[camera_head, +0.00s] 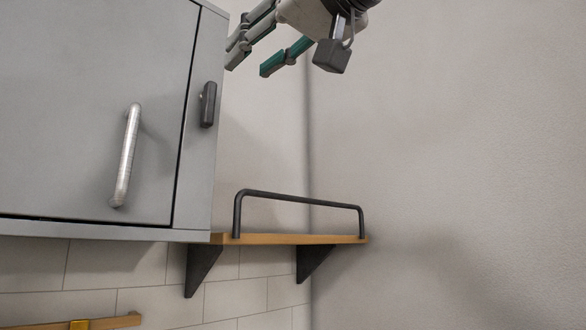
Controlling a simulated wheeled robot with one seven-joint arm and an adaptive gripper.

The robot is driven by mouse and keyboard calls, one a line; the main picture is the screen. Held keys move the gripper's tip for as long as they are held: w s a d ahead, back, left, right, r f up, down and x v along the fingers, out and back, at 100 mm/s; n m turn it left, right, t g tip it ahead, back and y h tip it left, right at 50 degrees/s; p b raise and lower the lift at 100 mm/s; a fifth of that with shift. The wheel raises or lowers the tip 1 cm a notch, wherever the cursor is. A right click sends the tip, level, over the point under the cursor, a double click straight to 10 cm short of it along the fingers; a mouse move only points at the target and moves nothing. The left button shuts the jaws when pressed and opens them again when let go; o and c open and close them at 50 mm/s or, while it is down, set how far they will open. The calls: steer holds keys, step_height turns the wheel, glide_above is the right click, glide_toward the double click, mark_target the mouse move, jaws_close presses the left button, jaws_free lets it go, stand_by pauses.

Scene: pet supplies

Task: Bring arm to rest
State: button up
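My gripper (250,62) shows at the top of the head view, high up to the right of the grey cabinet. Its fingers point down and to the left. They stand apart with nothing visible between them, so it looks open and empty. The upper part of my arm is cut off by the top edge of the view.
The grey wall cabinet (75,95) has a shut door with a metal handle (126,155) and a dark latch (208,104). A small wooden shelf (275,239) with a dark rail (298,198) is below my gripper. A wooden bar (108,322) is at lower left. The right wall is bare.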

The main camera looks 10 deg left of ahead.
steer(key=w+d+f+m+g+h, duration=0.1)
steer(key=d+f+m+h, duration=0.3)
steer(key=f, duration=0.6)
steer(key=w+d+f+h, duration=0.2)
steer(key=d+f, duration=0.4)
steer(key=f, duration=0.4)
steer(key=w+d+f+m+g+h, duration=0.1)
steer(key=d+f+m+h, duration=0.3)
steer(key=f, duration=0.6)
steer(key=s+d+f+g+h, duration=0.1)
steer(key=s+d+f, duration=0.3)
steer(key=f, duration=0.4)
steer(key=s+d+f+m+g+h, duration=0.1)
steer(key=s+d+f, duration=0.3)
steer(key=f, duration=0.5)
steer(key=s+d+f+m+g+h, duration=0.1)
steer(key=s+d+f+g+h, duration=0.1)
steer(key=s+d+f, duration=0.2)
step_height(320, 180, down, 5)
steer(key=shift+s+d+r+g, duration=0.15)
steer(key=shift+d+g, duration=0.25)
steer(key=shift+d, duration=0.7)
